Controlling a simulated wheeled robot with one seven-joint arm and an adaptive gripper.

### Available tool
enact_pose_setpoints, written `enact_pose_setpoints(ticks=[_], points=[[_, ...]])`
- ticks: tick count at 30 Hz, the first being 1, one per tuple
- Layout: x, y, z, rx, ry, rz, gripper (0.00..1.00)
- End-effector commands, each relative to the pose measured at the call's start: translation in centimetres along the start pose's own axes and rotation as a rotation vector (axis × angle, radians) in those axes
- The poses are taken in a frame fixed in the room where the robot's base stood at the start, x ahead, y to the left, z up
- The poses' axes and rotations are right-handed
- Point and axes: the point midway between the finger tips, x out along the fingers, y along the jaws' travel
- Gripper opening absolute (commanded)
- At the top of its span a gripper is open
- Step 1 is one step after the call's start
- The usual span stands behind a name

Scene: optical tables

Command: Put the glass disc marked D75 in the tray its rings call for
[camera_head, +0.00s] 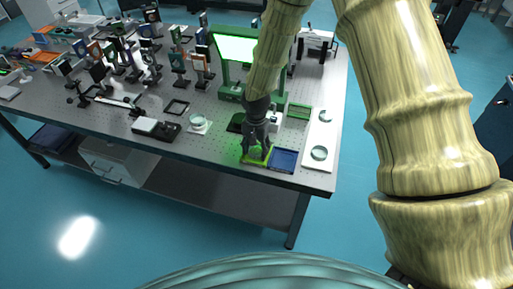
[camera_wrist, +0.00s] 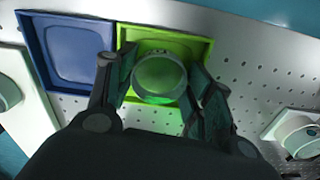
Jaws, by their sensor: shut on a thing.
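My gripper (camera_head: 257,147) is shut on a clear glass disc, low over the green tray (camera_head: 245,162). In the wrist view the disc (camera_wrist: 158,80) sits between the two fingers of my gripper (camera_wrist: 160,78), inside the outline of the green tray (camera_wrist: 203,42). The disc looks green from the tray behind it. Faint marks show near its upper edge but I cannot read them or count rings. I cannot tell whether it touches the tray floor. The blue tray (camera_head: 283,160) lies beside the green one and looks empty; it also shows in the wrist view (camera_wrist: 65,48).
A white board (camera_head: 322,135) on the right bears two round glass pieces (camera_head: 319,153). Another glass disc (camera_head: 199,121) lies on a white pad to the left. A lit green-framed screen (camera_head: 236,48) stands behind my arm. Optical mounts crowd the table's left. The table's front edge is close.

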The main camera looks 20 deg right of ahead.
Motion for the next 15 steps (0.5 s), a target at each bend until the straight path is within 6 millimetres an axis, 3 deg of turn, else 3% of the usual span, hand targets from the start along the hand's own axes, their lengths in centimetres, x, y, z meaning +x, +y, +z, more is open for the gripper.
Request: enact_pose_setpoints(ticks=[8,9,13,15], points=[[0.59,0.04,0.04,0.000,-0.001,0.001,0.20],[0.62,0.05,0.05,0.000,-0.001,0.001,0.54],[0.64,0.09,0.08,0.000,-0.002,0.002,0.77],[0.64,0.10,0.08,0.000,-0.002,0.002,0.77]])
